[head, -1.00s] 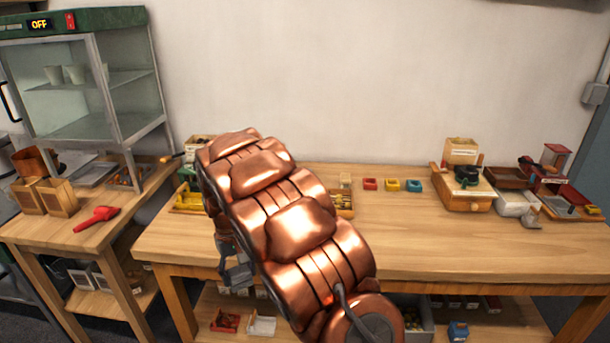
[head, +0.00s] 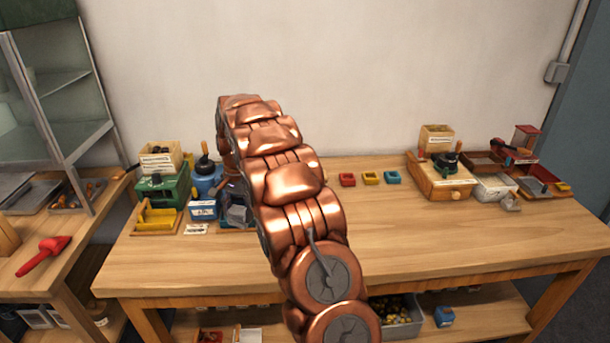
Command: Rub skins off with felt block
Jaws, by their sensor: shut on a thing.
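My gripper (head: 236,208) is low over the left part of the long wooden bench, mostly hidden behind my copper-coloured arm. Its grey fingers show only in part. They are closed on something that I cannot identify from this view. No felt block can be made out for certain, and no chestnuts being rubbed are in plain sight. A wooden box (head: 428,184) with a black-knobbed tool (head: 446,160) on top stands at the right of the bench. Several small brownish-yellow round things lie in a grey bin (head: 407,327) on the lower shelf.
A green box (head: 174,187), a blue black-knobbed container (head: 205,180) and a tray with a yellow piece (head: 156,218) crowd the bench's left. The front middle is clear. A red scoop (head: 44,254) lies on the left table.

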